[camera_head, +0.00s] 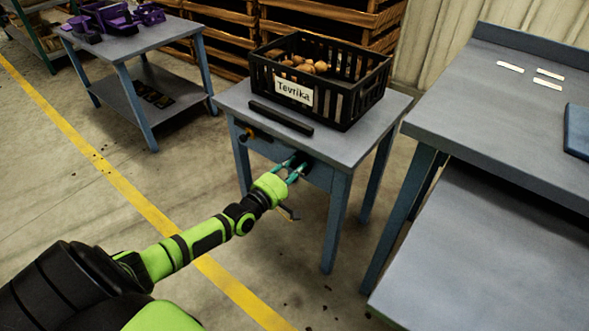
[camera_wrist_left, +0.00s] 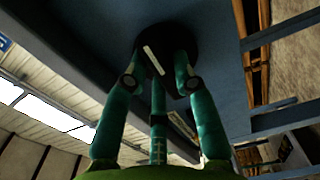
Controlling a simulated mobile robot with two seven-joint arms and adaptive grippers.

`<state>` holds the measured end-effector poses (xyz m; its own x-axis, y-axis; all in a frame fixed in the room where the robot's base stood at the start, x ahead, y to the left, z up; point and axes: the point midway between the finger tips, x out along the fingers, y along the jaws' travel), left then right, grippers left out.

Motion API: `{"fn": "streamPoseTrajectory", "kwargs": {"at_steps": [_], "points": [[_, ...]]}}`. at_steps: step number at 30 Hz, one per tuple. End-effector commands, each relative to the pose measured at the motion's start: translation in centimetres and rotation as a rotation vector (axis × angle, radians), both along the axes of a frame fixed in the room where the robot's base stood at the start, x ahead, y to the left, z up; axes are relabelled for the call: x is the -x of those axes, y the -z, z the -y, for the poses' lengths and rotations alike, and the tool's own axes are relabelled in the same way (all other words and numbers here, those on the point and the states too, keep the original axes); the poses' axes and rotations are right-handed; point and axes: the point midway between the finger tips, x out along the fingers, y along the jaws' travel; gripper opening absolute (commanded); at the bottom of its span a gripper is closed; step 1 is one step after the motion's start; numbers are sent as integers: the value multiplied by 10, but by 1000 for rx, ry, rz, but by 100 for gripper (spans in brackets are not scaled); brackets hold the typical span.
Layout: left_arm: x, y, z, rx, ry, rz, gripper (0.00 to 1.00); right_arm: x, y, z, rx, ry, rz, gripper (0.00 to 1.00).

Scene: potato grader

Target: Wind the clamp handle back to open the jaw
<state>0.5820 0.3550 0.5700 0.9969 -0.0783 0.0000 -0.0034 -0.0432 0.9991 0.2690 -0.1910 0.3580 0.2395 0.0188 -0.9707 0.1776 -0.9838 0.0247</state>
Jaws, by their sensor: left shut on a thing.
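The small grey table (camera_head: 355,140) has a dark round clamp handle at its front edge, mostly hidden by my gripper in the head view. In the left wrist view the clamp handle (camera_wrist_left: 182,40) is a black disc with a pale strip on its face. My left gripper (camera_head: 296,165) reaches it from the front, with teal fingers closed around it. In the left wrist view the fingers (camera_wrist_left: 160,75) touch the disc from both sides. A black bar (camera_head: 280,117), perhaps the jaw, lies along the table's front edge. Its gap cannot be made out. My right gripper is not in view.
A black crate (camera_head: 365,97) labelled Tevrika holds potatoes (camera_head: 305,66) on the table. A larger grey bench (camera_head: 480,110) stands right. Open floor lies left of my arm.

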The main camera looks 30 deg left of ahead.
Motion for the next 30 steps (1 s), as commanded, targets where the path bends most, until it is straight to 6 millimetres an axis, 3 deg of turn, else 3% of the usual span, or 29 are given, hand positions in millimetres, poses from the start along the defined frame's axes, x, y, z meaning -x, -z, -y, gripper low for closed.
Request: {"fn": "streamPoseTrajectory", "kwargs": {"at_steps": [13,14,15,25,30], "points": [[0,-1,0,10,0,0,0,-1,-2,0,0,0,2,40],[0,-1,0,10,0,0,35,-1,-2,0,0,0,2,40],[0,-1,0,10,0,0,51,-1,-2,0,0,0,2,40],[0,0,0,9,0,-1,52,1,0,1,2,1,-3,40],[12,1,-1,9,0,-3,52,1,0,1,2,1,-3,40]]}}
